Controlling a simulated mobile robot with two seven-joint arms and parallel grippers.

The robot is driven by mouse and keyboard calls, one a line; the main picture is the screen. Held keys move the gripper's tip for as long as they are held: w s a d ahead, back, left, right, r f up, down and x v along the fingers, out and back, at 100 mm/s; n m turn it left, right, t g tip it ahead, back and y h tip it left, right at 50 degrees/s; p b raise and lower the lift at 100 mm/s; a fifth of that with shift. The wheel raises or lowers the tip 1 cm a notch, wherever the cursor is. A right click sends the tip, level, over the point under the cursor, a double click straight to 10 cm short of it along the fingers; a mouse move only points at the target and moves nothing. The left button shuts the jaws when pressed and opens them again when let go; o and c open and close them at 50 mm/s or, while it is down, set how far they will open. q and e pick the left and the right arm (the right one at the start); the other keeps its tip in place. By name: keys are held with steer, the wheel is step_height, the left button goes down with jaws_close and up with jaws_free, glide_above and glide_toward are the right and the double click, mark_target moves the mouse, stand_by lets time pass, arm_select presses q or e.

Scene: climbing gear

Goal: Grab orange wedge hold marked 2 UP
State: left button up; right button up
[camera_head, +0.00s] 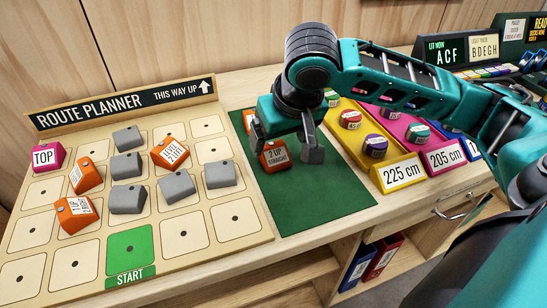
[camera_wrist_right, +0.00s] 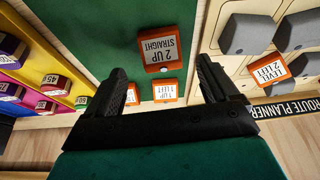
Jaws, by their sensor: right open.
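The orange wedge hold marked 2 UP STRAIGHT (camera_head: 275,156) sits on the green mat (camera_head: 318,197). My right gripper (camera_head: 285,150) is over it, with its fingers spread to either side and pointing down. In the right wrist view the hold (camera_wrist_right: 157,48) shows just beyond the open fingertips (camera_wrist_right: 160,68), roughly centred between them. I see no contact, and the gap in height is hard to judge. The gripper partly hides the hold and the mat's back part in the head view. My left gripper is not in view.
More orange holds, one marked 1 UP LEFT (camera_wrist_right: 163,93), lie behind on the mat. The route planner board (camera_head: 235,218) with grey and orange holds is at left. A yellow 225 cm tray (camera_head: 402,173) and pink 205 cm tray (camera_head: 444,159) stand at right. The mat's front is clear.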

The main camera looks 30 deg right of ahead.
mark_target(274, 151)
steer(key=b+x, duration=0.2)
steer(key=x, duration=0.3)
steer(key=shift+w, duration=0.15)
steer(key=shift+a, duration=0.1)
steer(key=shift+c, duration=0.4)
steer(key=c, duration=1.1)
